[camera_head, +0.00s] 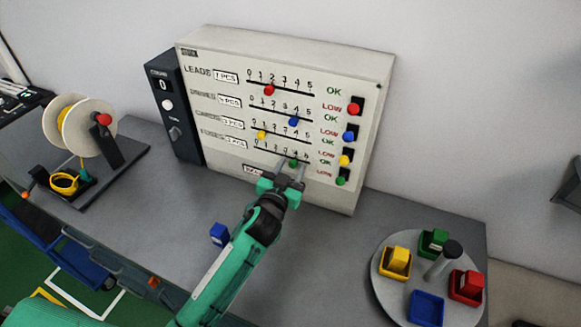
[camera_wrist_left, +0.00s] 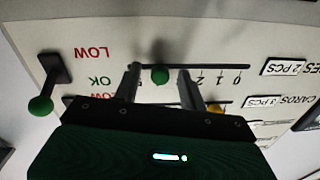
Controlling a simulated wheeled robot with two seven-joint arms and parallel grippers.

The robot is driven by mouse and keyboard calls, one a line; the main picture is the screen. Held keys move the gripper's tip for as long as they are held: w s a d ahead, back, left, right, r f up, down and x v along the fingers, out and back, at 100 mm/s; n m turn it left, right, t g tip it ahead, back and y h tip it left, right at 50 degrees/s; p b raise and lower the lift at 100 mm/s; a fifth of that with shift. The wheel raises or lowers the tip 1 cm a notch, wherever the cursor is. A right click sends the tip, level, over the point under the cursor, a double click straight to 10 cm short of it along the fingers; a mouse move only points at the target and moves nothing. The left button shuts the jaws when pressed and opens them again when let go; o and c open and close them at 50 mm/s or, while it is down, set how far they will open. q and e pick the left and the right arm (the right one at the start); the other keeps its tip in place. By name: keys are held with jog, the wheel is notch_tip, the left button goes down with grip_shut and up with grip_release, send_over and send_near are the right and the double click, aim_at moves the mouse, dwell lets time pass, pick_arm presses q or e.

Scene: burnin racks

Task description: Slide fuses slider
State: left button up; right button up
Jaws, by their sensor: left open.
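The fuses slider's green knob (camera_head: 293,162) sits on the lowest slot of the white panel (camera_head: 230,45), around the 3 to 4 marks. In the left wrist view, where the panel appears upside down, the green knob (camera_wrist_left: 159,75) shows between my two fingers, with a visible gap on each side. My left gripper (camera_head: 290,169) is open in front of the lowest row, its fingers astride the knob; it also shows in the wrist view (camera_wrist_left: 159,88). I cannot tell how close the fingertips are to the panel face. My right gripper is not in view.
Above are the red (camera_head: 269,90), blue (camera_head: 293,121) and yellow (camera_head: 262,134) slider knobs. A green-tipped lever (camera_head: 341,180) stands right of the fuses row. A turntable (camera_head: 387,295) with coloured bins is at the right, a spool (camera_head: 75,125) at the left, and a blue block (camera_head: 219,234) on the table.

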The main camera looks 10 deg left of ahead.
pick_arm(q)
grip_shut()
jog(key=shift+a, duration=0.2)
jog(key=shift+w+a, duration=0.2)
jog(key=shift+a, duration=0.5)
jog(key=shift+w+a, duration=0.15)
jog(key=shift+a, duration=0.5)
grip_release()
jog(key=shift+d, duration=0.1)
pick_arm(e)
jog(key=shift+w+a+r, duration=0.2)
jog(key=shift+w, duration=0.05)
pick_arm(q)
jog(key=shift+s, duration=0.15)
